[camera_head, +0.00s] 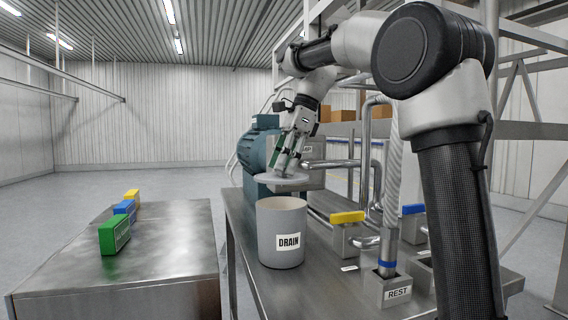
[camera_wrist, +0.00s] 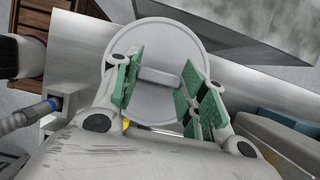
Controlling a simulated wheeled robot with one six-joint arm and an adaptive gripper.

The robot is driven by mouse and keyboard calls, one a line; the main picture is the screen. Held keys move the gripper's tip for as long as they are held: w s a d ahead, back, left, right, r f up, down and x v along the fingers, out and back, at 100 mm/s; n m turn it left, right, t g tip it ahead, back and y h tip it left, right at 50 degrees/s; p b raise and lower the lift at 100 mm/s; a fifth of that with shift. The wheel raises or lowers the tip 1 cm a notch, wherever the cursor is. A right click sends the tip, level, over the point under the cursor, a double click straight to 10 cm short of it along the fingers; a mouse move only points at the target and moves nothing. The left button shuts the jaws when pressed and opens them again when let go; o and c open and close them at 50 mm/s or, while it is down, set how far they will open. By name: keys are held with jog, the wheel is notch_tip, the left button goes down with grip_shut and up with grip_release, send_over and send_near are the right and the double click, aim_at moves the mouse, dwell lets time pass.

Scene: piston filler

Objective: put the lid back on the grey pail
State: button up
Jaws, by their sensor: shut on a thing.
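In the wrist view the lid (camera_wrist: 193,54) shows from above, with a block-shaped handle (camera_wrist: 160,77) between the green finger pads. My gripper (camera_head: 285,172) points down and is shut on that handle; it also shows in the wrist view (camera_wrist: 158,82). The pail is hidden under the lid in the wrist view.
Right of the pail stand a yellow-topped block (camera_head: 347,217), a REST holder (camera_head: 396,291) with a hose in it, and pipes. A teal motor (camera_head: 257,150) is behind. On the left, a separate metal table (camera_head: 170,240) carries green, blue and yellow blocks.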

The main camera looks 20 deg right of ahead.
jog(key=shift+f, duration=2.7)
jog(key=shift+f, duration=0.15)
jog(key=o, duration=1.1)
jog(key=shift+o, duration=0.2)
jog(key=o, duration=0.5)
jog(key=shift+c, duration=0.2)
jog(key=shift+r, duration=3.5)
